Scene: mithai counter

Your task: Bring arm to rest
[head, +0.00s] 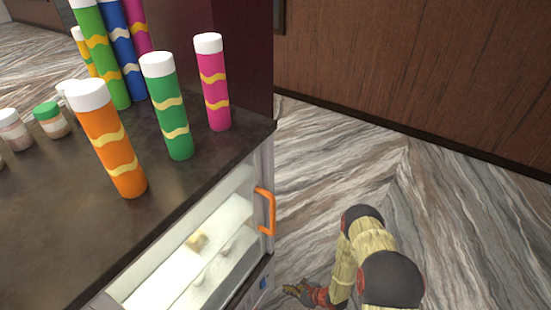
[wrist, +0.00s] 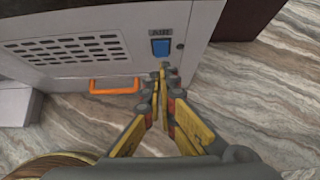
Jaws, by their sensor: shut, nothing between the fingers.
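My gripper (wrist: 161,78) is shut and empty in the wrist view, its yellow fingers meeting at the tips. It points toward the lower part of the cabinet (wrist: 90,20), near a blue switch (wrist: 160,47). I cannot tell whether the tips touch the cabinet. In the head view my arm (head: 362,258) is at the bottom right, low beside the counter, with my gripper (head: 296,291) at its left end, small near the bottom edge.
The dark counter (head: 60,235) holds several tall tubes, including an orange one (head: 112,150), a green one (head: 168,115) and a pink one (head: 214,90). Small jars (head: 50,120) stand at left. The glass case has an orange handle (head: 266,211). Patterned floor (head: 440,200) lies clear at right.

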